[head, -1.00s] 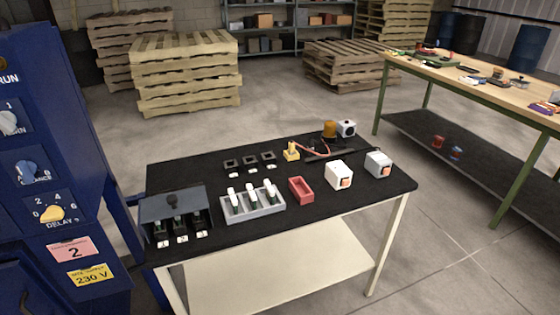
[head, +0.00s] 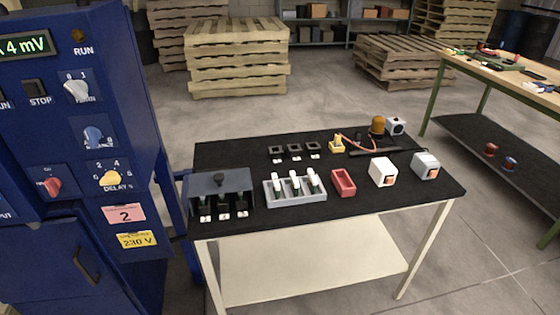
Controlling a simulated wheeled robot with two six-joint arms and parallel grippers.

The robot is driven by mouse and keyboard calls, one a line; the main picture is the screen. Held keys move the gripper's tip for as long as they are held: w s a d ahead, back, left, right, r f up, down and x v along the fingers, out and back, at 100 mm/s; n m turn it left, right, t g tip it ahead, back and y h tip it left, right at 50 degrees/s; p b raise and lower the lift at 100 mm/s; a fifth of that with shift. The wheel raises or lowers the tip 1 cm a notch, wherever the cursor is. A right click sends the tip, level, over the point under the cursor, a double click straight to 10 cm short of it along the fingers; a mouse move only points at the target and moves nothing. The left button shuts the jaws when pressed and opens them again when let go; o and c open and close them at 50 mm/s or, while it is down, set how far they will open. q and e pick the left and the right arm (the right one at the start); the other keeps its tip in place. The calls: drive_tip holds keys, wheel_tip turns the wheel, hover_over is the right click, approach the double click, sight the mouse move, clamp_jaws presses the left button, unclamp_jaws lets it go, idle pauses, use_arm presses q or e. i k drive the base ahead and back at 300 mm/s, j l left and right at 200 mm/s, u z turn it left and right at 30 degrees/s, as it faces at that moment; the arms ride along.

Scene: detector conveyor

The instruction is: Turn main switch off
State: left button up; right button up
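The blue control cabinet (head: 40,130) fills the left side of the head view. A pale rotary knob (head: 76,90) on its upper panel has marks 0 and 1 above it, and its label below is partly hidden and hard to read. I cannot tell for certain which mark the knob points at. A red rotary knob (head: 50,187) sits lower left on the cabinet, with lettering too small to read. A blue knob (head: 94,138) and a yellow DELAY knob (head: 112,179) are between and beside them. Neither of my grippers is in view.
A black-topped table (head: 420,187) stands right of the cabinet, carrying a grey lever box (head: 220,184), a grey tray (head: 300,200), a red bin (head: 343,184) and small boxes. A display (head: 25,46) and STOP button (head: 36,92) are on the cabinet. Open floor lies behind the table.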

sight(52, 184)
drive_tip(key=u, duration=0.4)
drive_tip(key=j+u, duration=0.1)
drive_tip(key=u, duration=0.25)
drive_tip(key=i+u, duration=0.1)
drive_tip(key=u, duration=0.65)
drive_tip(key=i+j, duration=0.05)
